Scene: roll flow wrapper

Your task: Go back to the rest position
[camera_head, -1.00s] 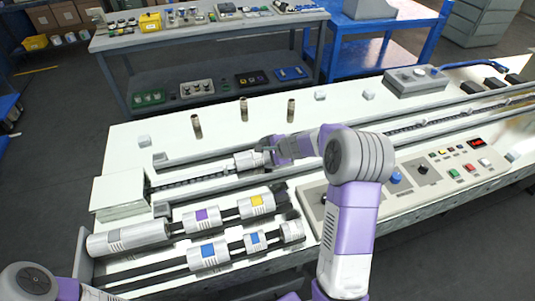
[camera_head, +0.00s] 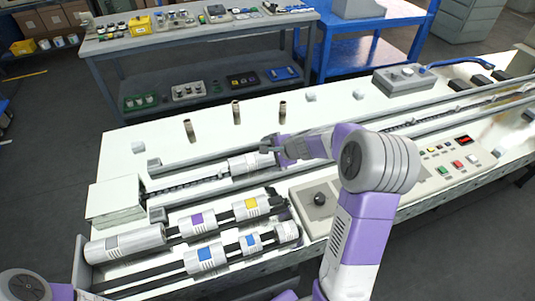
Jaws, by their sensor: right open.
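My right gripper (camera_head: 268,147) is above the machine table, at the far edge of a white cylinder (camera_head: 248,166) in the rail channel. Its jaws are small and partly merged with the rail behind, but they look open with nothing between them. The right arm's large grey and purple joint (camera_head: 378,162) hides part of the table and control panel. Part of my left arm (camera_head: 35,287) shows at the bottom left corner; its gripper is out of view.
White rollers with purple, yellow and blue labels (camera_head: 205,222) lie at the table's front left. A white box (camera_head: 115,198) stands at the left end. Several brown pegs (camera_head: 236,112) stand behind the rail. A control panel (camera_head: 450,165) is on the right. Another bench (camera_head: 200,45) stands behind.

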